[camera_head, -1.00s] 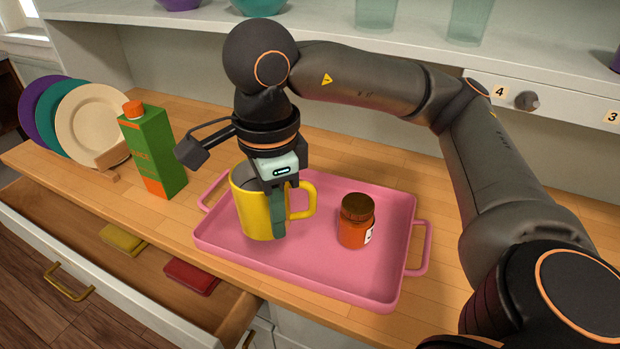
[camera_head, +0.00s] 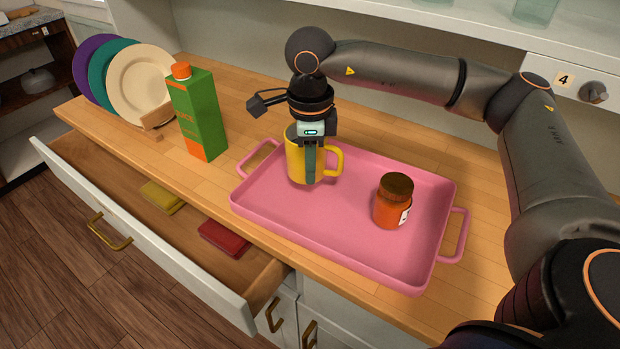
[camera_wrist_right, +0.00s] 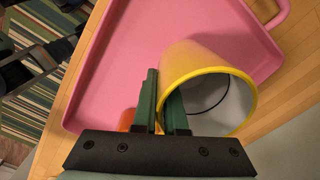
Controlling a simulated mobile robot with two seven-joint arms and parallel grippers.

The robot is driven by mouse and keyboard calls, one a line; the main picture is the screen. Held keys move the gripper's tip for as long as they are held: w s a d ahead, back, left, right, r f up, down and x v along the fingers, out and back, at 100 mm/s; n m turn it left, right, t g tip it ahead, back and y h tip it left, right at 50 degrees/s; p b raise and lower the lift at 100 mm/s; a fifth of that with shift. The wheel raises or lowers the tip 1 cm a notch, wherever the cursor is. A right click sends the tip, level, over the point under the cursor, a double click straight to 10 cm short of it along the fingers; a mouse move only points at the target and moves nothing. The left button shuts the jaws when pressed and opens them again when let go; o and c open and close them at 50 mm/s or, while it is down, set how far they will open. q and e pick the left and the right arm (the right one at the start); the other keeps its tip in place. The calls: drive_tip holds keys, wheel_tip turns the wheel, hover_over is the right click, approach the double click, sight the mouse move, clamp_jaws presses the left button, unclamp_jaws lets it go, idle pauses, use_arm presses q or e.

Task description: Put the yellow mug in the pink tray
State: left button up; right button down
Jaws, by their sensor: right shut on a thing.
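The yellow mug (camera_head: 294,160) is upright at the left end of the pink tray (camera_head: 330,233), its handle to the right. It looks to be on or just above the tray floor; I cannot tell which. My right gripper (camera_head: 309,172) comes down from above and is shut on the mug's wall. In the right wrist view the green fingers (camera_wrist_right: 162,105) pinch the rim of the mug (camera_wrist_right: 195,58), one finger inside and one outside, with the pink tray (camera_wrist_right: 130,45) behind. My left gripper is not in view.
An orange jar with a brown lid (camera_head: 393,203) stands on the tray's right part. A green carton (camera_head: 197,115) and several plates in a rack (camera_head: 138,85) stand to the left. An open drawer (camera_head: 180,215) below holds a yellow and a red item.

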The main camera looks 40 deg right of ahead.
drive_tip(key=shift+w+d+f, duration=0.15)
drive_tip(key=shift+w+f, duration=0.25)
drive_tip(key=shift+f, duration=0.1)
wheel_tip(320, 180, down, 2)
drive_tip(key=shift+w+d+f, duration=0.15)
drive_tip(key=shift+f, duration=0.55)
drive_tip(key=shift+f, duration=0.1)
drive_tip(key=shift+f, duration=0.15)
drive_tip(key=c, duration=1)
unclamp_jaws()
wheel_tip(320, 180, up, 12)
drive_tip(key=shift+r, duration=0.25)
